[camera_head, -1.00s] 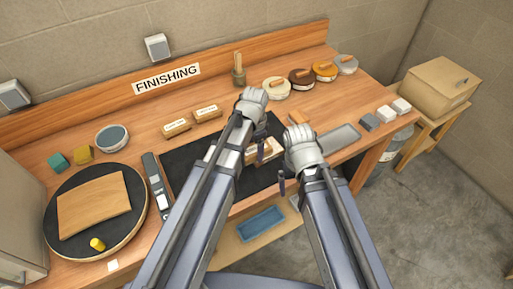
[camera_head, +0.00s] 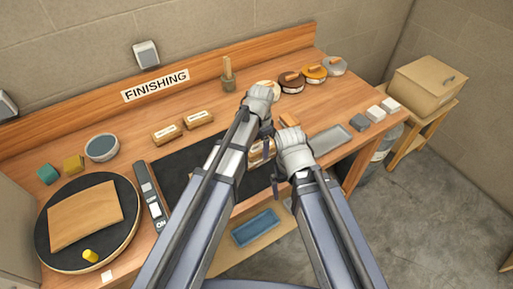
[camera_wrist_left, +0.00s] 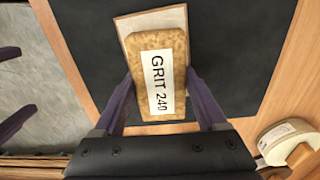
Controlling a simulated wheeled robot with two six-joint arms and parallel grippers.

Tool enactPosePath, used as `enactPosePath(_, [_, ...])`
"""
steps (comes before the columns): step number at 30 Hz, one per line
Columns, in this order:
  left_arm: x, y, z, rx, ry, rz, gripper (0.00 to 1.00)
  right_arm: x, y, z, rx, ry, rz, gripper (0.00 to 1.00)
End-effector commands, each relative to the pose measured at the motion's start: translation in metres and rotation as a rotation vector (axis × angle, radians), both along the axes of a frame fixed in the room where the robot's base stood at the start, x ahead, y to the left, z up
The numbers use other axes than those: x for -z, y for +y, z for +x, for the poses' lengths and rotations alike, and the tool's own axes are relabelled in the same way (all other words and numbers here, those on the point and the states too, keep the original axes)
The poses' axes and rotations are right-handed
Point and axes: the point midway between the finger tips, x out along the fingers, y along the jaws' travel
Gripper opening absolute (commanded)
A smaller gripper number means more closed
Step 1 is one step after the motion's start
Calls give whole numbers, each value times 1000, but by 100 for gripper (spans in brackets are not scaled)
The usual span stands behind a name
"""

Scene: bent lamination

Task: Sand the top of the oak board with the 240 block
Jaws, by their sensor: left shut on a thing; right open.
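My left gripper (camera_head: 266,135) is shut on the tan cork block labelled GRIT 240 (camera_wrist_left: 160,80). Its two fingers (camera_wrist_left: 163,88) press on the block's long sides in the left wrist view. A pale flat piece (camera_wrist_left: 128,22) shows under the block's far end; I cannot tell whether it belongs to the block. In the head view the block (camera_head: 257,153) is mostly hidden by my arms. My right gripper (camera_head: 276,183) is open and empty, beside the mat's right part. A pale bent wooden board, apparently the oak one (camera_head: 85,214), lies on the round black turntable (camera_head: 124,193) at left.
A yellow knob (camera_head: 90,255) sits on the turntable's front. A grey switch box (camera_head: 151,196) stands between turntable and black mat (camera_head: 180,170). Two labelled blocks (camera_head: 167,134) lie behind the mat. Round tins (camera_head: 313,73) line the back right. A grey tray (camera_head: 331,139) lies at right.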

Motion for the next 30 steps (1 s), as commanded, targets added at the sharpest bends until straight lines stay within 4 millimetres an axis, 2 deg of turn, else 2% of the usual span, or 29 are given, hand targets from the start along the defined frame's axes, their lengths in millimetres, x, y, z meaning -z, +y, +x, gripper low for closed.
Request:
enactPosePath(7, [-1,-17,16,1,0,0,30,-1,0,0,0,0,0,99])
enactPosePath(13, [-1,-21,18,0,0,0,30,-1,0,0,0,0,0,99])
enactPosePath(20, [-1,-15,12,-1,0,0,30,-1,0,0,0,0,0,99])
enactPosePath(30, [1,7,-7,-1,0,0,30,1,0,0,0,0,0,99])
